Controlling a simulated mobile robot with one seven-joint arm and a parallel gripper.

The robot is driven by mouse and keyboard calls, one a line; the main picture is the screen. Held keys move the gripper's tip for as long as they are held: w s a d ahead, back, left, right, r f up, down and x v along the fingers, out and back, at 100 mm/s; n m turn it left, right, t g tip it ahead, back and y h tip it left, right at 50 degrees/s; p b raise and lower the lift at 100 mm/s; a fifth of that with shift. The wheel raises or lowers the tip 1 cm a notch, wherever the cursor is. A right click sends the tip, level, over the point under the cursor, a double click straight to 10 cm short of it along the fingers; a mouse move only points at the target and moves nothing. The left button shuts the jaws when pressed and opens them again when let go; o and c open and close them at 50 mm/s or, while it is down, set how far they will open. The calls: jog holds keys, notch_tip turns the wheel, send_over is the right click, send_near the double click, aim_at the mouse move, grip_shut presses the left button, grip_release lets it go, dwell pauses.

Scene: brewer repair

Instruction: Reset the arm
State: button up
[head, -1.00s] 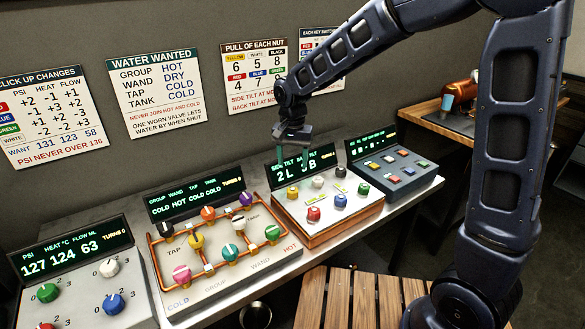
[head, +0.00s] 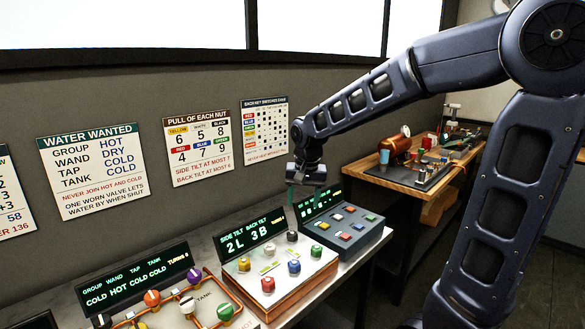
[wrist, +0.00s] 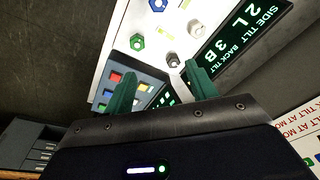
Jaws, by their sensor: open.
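My gripper (head: 306,186) hangs from my arm above the back of the counter, between the tilt panel (head: 285,294) and the key panel (head: 345,234). In the wrist view its two green fingers (wrist: 160,88) are apart with nothing held between them. The tilt panel has several coloured nuts, and its display (head: 250,238) reads side tilt 2L, back tilt 3B. The key panel has several coloured keys; its display (head: 318,202) is partly hidden and too small to read.
The valve panel (head: 205,303) stands at the left, its display (head: 136,278) reading COLD HOT COLD COLD. Posters hang behind, including the nut pull chart (head: 199,148). A wooden bench (head: 410,178) with a copper machine (head: 396,148) and tools stands at the back right.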

jog(key=s+d+r+t, duration=0.1)
jog(key=s+d, duration=0.3)
jog(key=d, duration=0.4)
jog(key=s+d+r+t, duration=0.1)
jog(key=s+d, duration=0.3)
jog(key=d, duration=0.5)
jog(key=s+d+r+t, duration=0.1)
jog(key=s+d, duration=0.3)
jog(key=d, duration=0.4)
jog(key=shift+s+d+r+h, duration=0.2)
jog(key=shift+s+r+h, duration=0.05)
jog(key=shift+h, duration=0.15)
jog(key=shift+w+a, duration=0.1)
